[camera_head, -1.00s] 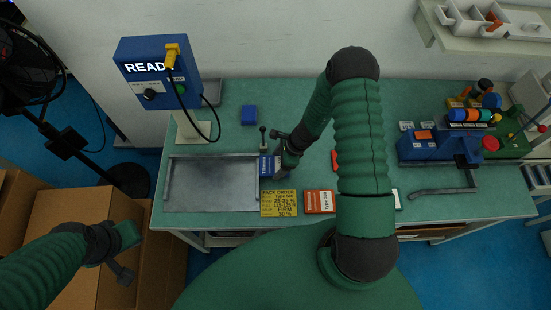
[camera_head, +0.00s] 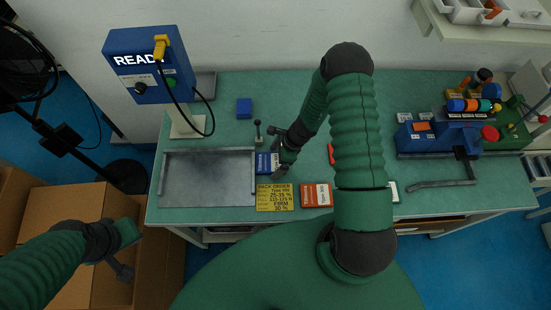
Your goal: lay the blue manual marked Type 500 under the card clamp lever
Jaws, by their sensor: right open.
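A blue manual (camera_head: 267,162) with a white label lies on the green bench, just right of the shallow metal tray; its print is too small to read fully. The clamp lever (camera_head: 257,131), a small upright post with a dark knob, stands just behind it. My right gripper (camera_head: 279,158) is open at the manual's right side, its jaws close to the cover; the wrist hides part of the manual, and I cannot tell whether they touch. My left gripper (camera_head: 125,252) hangs over the cardboard boxes at the left, away from the bench, with nothing visible in it.
The metal tray (camera_head: 163,178) is empty. A yellow order card (camera_head: 274,197) and a red-orange manual (camera_head: 316,195) lie in front. A blue block (camera_head: 244,108) lies behind. A blue READY station (camera_head: 147,65) stands back left; a blue machine (camera_head: 428,138) stands right.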

